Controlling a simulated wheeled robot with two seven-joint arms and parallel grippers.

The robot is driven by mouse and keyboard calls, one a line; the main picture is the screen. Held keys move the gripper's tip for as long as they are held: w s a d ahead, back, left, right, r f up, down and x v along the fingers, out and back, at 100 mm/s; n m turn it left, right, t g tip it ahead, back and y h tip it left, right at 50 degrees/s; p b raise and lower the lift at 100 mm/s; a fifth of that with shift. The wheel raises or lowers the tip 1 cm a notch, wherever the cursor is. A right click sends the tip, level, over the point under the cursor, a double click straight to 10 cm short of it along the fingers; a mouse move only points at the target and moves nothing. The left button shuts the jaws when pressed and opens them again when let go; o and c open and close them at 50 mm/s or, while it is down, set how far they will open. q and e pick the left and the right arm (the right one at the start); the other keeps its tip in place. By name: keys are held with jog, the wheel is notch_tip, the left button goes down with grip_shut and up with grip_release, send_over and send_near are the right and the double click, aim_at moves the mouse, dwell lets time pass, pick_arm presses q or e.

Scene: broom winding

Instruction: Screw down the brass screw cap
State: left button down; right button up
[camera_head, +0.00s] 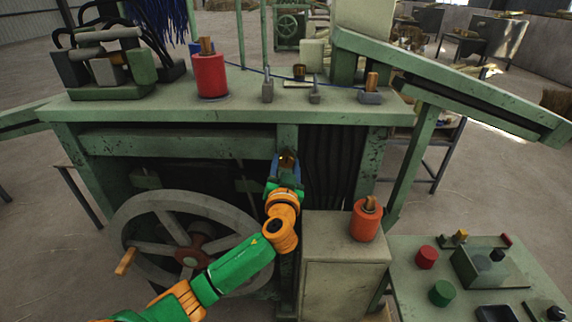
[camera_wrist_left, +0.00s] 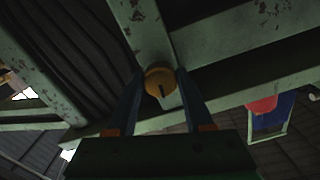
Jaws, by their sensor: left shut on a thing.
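The brass screw cap (camera_wrist_left: 158,77) is round, with a dark slot or mark on its face, and sits against a green post of the machine frame. In the wrist view it lies between the two blue fingers of my left gripper (camera_wrist_left: 163,84), which are shut on its sides. The thread behind the cap is hidden. My right gripper is in neither view.
The green machine table (camera_head: 150,108) overhangs my gripper. A large handwheel (camera_head: 135,215) stands to the left, a pale cabinet (camera_head: 340,255) to the lower right. A red spool (camera_head: 210,76) and an orange-red pot (camera_head: 364,222) stand nearby. A side table (camera_head: 410,290) holds small parts.

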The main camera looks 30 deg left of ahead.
pick_arm(q)
jog(key=m, duration=0.4)
jog(key=shift+r+p, duration=0.1)
jog(key=shift+p, duration=0.3)
jog(key=m+p, duration=0.1)
jog(key=m, duration=0.4)
jog(key=shift+a+r, duration=0.1)
jog(key=m+p, duration=0.2)
jog(key=m, duration=0.2)
jog(key=shift+r+m, duration=0.1)
jog(key=shift+m, duration=0.2)
jog(key=m+p, duration=0.2)
jog(key=m, duration=0.3)
jog(key=shift+m+p, duration=0.3)
jog(key=m, duration=0.2)
jog(key=shift+m+p, duration=0.3)
jog(key=shift+p, duration=0.1)
jog(key=m, duration=0.2)
jog(key=shift+m, duration=0.4)
jog(key=m, duration=0.4)
jog(key=shift+m, duration=1.7)
